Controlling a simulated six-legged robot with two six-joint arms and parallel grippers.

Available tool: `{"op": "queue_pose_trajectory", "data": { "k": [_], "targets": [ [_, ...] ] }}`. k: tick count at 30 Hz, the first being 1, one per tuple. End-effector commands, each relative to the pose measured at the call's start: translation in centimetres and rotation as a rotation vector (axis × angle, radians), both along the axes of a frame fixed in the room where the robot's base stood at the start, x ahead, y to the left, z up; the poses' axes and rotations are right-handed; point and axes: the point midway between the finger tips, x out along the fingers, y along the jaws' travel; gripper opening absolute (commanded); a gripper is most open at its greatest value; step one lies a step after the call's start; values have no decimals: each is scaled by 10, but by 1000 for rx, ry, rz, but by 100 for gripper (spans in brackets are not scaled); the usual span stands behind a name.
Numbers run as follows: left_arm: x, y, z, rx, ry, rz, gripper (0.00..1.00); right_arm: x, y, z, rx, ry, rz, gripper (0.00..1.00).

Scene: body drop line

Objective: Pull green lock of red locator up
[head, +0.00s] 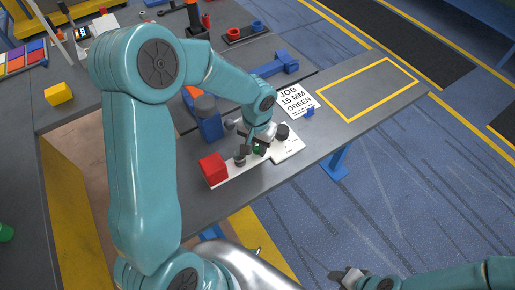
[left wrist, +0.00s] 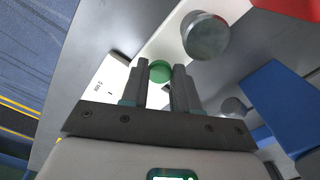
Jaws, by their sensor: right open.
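The red locator (head: 213,168) is a red block at the left end of a white plate (head: 226,182) on the grey bench. Part of the red block also shows at the top right of the left wrist view (left wrist: 295,8). The green lock (left wrist: 160,71) is a small round green knob between my left fingertips, with a finger against each side; it is mostly hidden in the head view. My left gripper (head: 258,146) is low over the plate and appears shut on the knob. My right gripper (head: 350,277) is open and empty, off the bench at bottom right.
A grey round knob (left wrist: 206,36) stands close to the green one. The yellow-outlined bench area (head: 368,88) is clear.

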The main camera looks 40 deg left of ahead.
Motion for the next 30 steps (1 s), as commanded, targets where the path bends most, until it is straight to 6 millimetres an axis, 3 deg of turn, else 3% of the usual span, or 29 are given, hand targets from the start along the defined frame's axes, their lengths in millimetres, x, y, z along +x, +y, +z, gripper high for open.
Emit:
{"op": "queue_pose_trajectory", "data": {
  "k": [1,2,30],
  "targets": [
    [0,0,0,0,0,0,12,0,0,0,0,0,0,43],
    [0,0,0,0,0,0,2,0,0,0,0,0,0,43],
    [0,0,11,0,-1,0,2,0,0,6,0,0,0,43]
  ]
}}
